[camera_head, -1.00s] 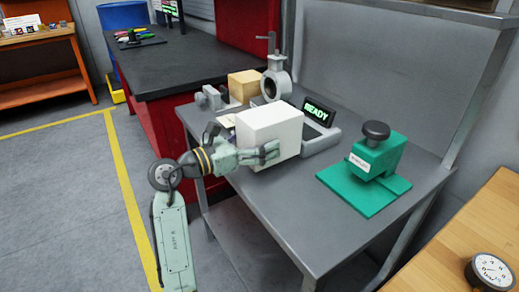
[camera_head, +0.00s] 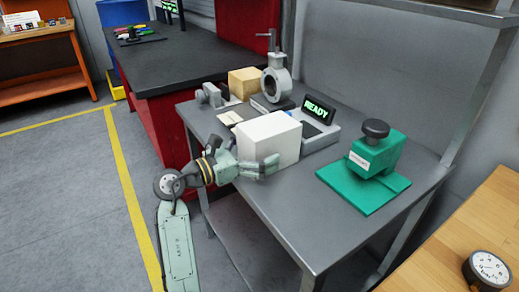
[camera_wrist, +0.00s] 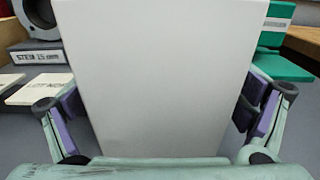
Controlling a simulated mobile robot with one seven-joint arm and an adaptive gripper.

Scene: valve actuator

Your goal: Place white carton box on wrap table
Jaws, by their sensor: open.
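The white carton box (camera_head: 268,138) stands upright at the near left part of the grey metal table (camera_head: 290,215), and looks to be resting on it. My gripper (camera_head: 258,164) is at the box's near side, low down, with its fingers on either side of it. In the wrist view the white carton box (camera_wrist: 160,70) fills the middle between the fingers of my gripper (camera_wrist: 160,112). The jaws are open around it, with narrow gaps beside the pads. The box hides its own underside and the far finger in the head view.
A scale-like device with a READY display (camera_head: 319,110) stands close behind the box. A green press (camera_head: 372,155) is to the right. A tan box (camera_head: 245,82), a grey valve (camera_head: 277,80) and a small grey part (camera_head: 210,96) are behind.

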